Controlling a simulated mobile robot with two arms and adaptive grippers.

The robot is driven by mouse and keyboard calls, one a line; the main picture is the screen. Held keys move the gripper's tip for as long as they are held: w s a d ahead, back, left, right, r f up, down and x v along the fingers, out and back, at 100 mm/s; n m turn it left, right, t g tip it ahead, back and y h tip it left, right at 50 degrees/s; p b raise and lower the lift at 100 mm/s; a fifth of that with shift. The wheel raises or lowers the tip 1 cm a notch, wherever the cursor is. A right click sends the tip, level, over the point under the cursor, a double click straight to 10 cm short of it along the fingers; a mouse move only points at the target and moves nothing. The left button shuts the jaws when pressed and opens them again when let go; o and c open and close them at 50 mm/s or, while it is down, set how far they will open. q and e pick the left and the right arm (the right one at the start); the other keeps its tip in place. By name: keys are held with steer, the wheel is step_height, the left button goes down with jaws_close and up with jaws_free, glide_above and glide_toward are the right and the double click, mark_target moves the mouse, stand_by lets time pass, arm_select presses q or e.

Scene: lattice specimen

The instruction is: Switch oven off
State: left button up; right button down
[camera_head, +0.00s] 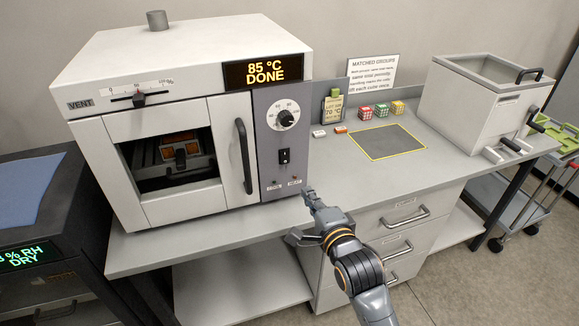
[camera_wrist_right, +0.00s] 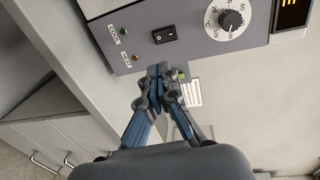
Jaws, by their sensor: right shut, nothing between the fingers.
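The white oven (camera_head: 185,110) stands on the bench, its door shut and its display (camera_head: 263,72) reading 85 °C DONE. Its grey panel carries a round dial (camera_head: 284,118) and a black rocker switch (camera_head: 284,156), with two small lamps below it. The switch also shows in the right wrist view (camera_wrist_right: 165,35), as does the dial (camera_wrist_right: 229,20). The lamp marked HEAT looks red and the other greenish. My right gripper (camera_head: 311,193) is shut and empty, below and in front of the panel; its fingertips (camera_wrist_right: 165,72) sit below the switch, apart from it. My left gripper is out of view.
Right of the oven on the bench (camera_head: 440,165) are small coloured cubes (camera_head: 366,112), a yellow-outlined dark mat (camera_head: 385,142) and a sign (camera_head: 372,71). A grey lidless box (camera_head: 480,100) stands farther right. A dark unit (camera_head: 45,230) stands at left.

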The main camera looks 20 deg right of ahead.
mark_target(286, 161)
steer(key=w+p, duration=0.1)
steer(key=w, duration=0.3)
steer(key=w+f+p, duration=0.1)
steer(key=w, duration=0.4)
steer(key=w+p, duration=0.1)
steer(key=w, duration=0.3)
steer(key=shift+w+a+f, duration=0.25)
steer(key=shift+w+f, duration=0.05)
steer(key=shift+w, duration=0.1)
steer(key=shift+w+f+b, duration=0.1)
steer(key=shift+f+b, duration=0.25)
steer(key=shift+b, duration=0.3)
steer(key=shift+r, duration=0.25)
